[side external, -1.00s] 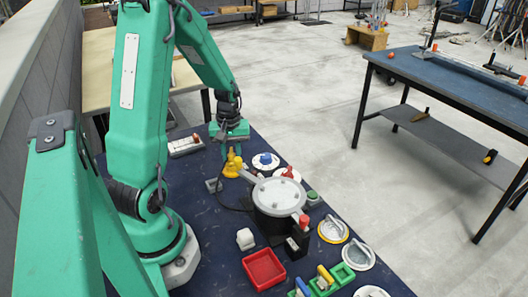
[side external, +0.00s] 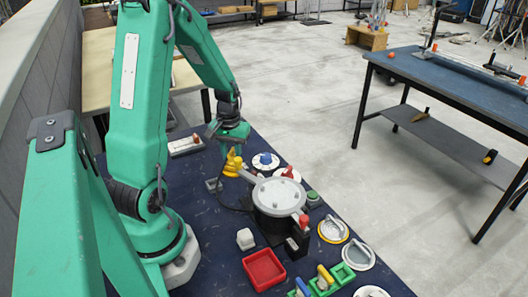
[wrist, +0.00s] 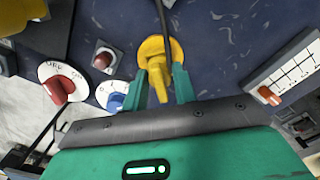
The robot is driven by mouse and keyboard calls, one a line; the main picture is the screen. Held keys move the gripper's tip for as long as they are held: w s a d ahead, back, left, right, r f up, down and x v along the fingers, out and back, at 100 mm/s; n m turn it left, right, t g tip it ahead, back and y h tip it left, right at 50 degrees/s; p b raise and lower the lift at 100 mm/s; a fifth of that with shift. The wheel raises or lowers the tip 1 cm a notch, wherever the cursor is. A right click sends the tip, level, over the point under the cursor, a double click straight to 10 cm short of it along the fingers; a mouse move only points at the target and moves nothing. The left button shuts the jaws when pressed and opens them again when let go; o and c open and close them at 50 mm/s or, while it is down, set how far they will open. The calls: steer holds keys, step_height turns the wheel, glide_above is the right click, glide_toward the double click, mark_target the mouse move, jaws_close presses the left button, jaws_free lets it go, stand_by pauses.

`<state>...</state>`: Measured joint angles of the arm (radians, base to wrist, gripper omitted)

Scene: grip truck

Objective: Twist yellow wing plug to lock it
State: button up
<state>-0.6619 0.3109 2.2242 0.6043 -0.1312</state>
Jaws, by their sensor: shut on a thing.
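The yellow wing plug (wrist: 155,50) has a round flange and a narrow wing, and sits on the dark blue bench. In the side external view the yellow wing plug (side external: 232,166) stands at the far end of the bench, partly behind my gripper (side external: 227,151). In the wrist view my gripper (wrist: 162,80) has one green finger on each side of the wing and is shut on it. A dark cable passes over the flange. The plug's lock marks cannot be made out.
A blue knob (wrist: 117,97) and a red knob (wrist: 62,88) on white dials are close by. A white box with an orange switch (wrist: 268,95) lies on the other side. A grey round pot (side external: 279,196) and a red tray (side external: 263,268) stand nearer the camera.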

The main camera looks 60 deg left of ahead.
mark_target(231, 151)
steer(key=shift+s+d+f+m, duration=0.15)
steer(key=shift+f+m, duration=0.05)
steer(key=shift+m, duration=1)
steer(key=o, duration=0.6)
steer(key=shift+o, duration=0.2)
steer(key=shift+r, duration=0.25)
steer(key=shift+r, duration=3.7)
